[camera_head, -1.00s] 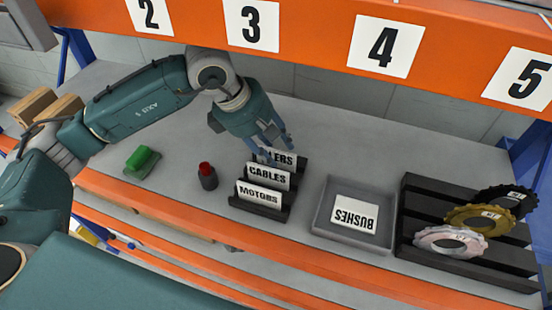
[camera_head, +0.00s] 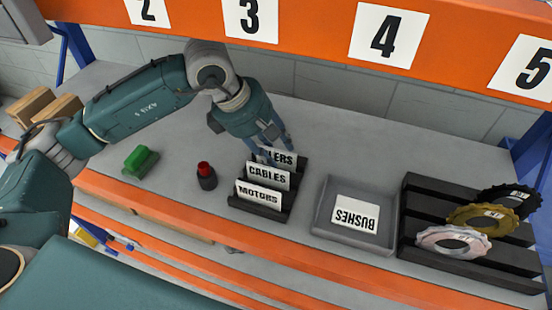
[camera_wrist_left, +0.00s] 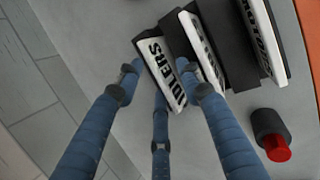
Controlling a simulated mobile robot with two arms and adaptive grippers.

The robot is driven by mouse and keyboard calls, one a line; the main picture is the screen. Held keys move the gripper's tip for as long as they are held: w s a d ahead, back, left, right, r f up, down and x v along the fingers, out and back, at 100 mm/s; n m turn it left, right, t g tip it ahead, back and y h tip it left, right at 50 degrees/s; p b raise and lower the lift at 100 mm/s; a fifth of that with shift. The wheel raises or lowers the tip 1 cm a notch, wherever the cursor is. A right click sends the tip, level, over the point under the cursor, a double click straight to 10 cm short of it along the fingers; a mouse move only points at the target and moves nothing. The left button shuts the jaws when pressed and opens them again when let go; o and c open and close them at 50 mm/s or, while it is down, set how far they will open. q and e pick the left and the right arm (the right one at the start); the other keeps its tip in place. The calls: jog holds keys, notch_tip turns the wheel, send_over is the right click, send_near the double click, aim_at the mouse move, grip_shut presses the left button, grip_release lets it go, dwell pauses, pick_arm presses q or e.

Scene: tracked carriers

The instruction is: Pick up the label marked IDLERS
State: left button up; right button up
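The white IDLERS label (camera_head: 285,159) stands in the rear slot of a black rack (camera_head: 262,211), behind the CABLES label (camera_head: 268,175) and the MOTORS label (camera_head: 260,195). My left gripper (camera_head: 275,150) is over the IDLERS label, and its fingers hide the first letters. In the left wrist view the blue fingers (camera_wrist_left: 160,78) are spread, with the IDLERS label (camera_wrist_left: 163,72) between them. One finger is close to the label's front; I cannot tell whether it touches. My right gripper is not in view.
A red-topped black cylinder (camera_head: 206,177) and a green block-shaped item (camera_head: 140,161) stand left of the rack. A grey BUSHES tray (camera_head: 322,215) and a black rack of toothed discs (camera_head: 420,190) are to the right. An orange numbered beam (camera_head: 310,35) runs above.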

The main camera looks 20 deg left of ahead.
pick_arm(q)
grip_shut()
jog(key=shift+r, duration=0.1)
jog(key=shift+r, duration=0.1)
